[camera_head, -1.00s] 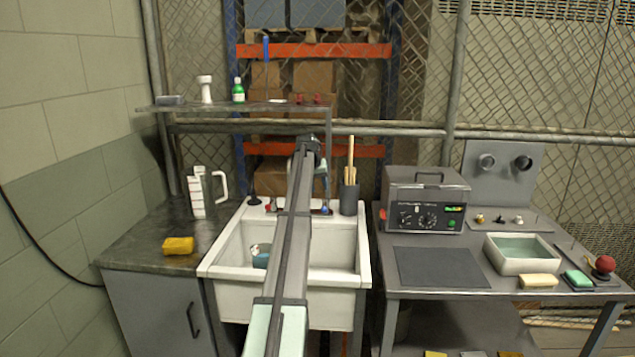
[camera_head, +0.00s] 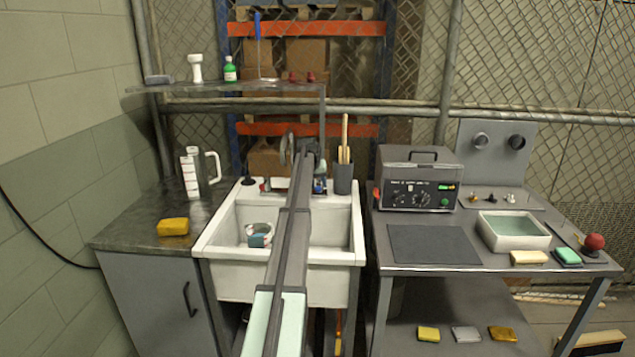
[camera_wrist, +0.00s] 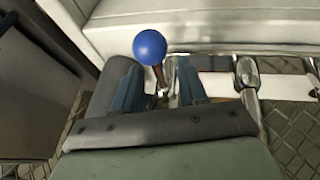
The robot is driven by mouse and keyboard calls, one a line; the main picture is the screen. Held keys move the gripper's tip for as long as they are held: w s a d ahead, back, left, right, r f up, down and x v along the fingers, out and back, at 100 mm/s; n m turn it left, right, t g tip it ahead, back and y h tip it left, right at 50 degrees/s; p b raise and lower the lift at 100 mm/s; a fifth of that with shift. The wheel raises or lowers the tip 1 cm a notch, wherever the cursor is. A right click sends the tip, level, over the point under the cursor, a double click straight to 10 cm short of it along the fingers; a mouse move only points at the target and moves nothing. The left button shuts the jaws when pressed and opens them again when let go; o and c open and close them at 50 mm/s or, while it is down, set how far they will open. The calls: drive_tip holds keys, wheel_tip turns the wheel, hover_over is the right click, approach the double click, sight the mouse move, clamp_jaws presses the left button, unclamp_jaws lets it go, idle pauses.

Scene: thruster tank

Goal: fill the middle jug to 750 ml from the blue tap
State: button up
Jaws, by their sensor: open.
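A clear jug with a white scale strip and white handle (camera_head: 192,178) stands upright on the left counter. I cannot tell how many jugs overlap there, or any water level. The blue tap's round knob (camera_wrist: 150,46) shows in the wrist view, its thin stem running down between my fingers; in the head view a bit of blue (camera_head: 319,186) shows at the sink's back edge. My gripper (camera_wrist: 157,88) is open, with a finger on either side of the stem; contact is unclear. In the head view my arm hides most of the gripper and tap.
The white sink (camera_head: 345,258) holds a small cup-like thing with teal on it (camera_head: 258,236). A red tap part (camera_head: 263,187) is left of my arm. A dark pot of sticks (camera_head: 343,178) stands right of the taps. A shelf (camera_head: 220,90) spans above.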

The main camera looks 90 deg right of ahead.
clamp_jaws()
idle(0.3)
idle(0.3)
